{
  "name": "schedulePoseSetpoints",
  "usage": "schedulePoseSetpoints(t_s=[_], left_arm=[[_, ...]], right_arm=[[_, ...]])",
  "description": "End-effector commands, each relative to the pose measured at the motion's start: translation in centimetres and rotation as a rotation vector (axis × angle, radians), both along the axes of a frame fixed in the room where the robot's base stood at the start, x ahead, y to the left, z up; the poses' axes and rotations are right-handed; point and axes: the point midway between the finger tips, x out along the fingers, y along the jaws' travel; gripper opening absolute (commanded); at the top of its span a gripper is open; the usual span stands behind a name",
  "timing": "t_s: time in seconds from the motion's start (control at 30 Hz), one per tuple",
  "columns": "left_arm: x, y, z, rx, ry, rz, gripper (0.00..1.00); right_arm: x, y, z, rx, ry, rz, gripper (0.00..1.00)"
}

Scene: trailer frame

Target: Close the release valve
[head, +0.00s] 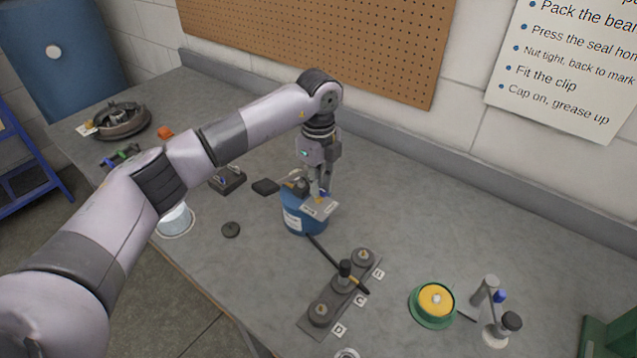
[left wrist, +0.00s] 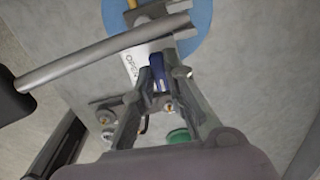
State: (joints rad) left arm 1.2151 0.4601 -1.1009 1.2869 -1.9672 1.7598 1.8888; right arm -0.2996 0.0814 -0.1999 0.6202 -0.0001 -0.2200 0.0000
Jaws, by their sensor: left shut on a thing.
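The release valve is a small blue lever (left wrist: 160,82) beside a white plate lettered "OPEN" (left wrist: 129,68) in the left wrist view. In the head view its blue tip (head: 325,194) shows just above the plate (head: 319,208) on a round blue pump body (head: 293,222). My left gripper (head: 320,188) points down at the pump top, and its fingers (left wrist: 160,92) are shut on the blue lever. The fingers hide part of the lever, so its exact angle is hard to tell. My right gripper is in neither view.
A grey pump handle (left wrist: 95,53) with a black grip crosses close to the fingers. A green-rimmed yellow dish (head: 435,299) is at right. Bare bench lies behind the pump.

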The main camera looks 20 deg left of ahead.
Motion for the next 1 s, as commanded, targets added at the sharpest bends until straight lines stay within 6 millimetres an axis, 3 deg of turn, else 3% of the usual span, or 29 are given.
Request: schedulePoseSetpoints(t_s=[0.63,0.67,0.93,1.0], left_arm=[[0.11,0.04,0.18,0.000,-0.004,0.048,0.00],[0.11,0.04,0.18,0.000,-0.004,0.048,0.14],[0.05,0.02,0.08,0.000,-0.002,0.047,0.32],[0.04,0.02,0.06,0.001,-0.001,0.047,0.33]], right_arm=[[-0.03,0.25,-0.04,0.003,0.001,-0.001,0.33],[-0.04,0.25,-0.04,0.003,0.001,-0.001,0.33],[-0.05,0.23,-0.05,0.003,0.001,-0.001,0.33],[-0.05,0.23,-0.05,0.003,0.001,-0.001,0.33]])
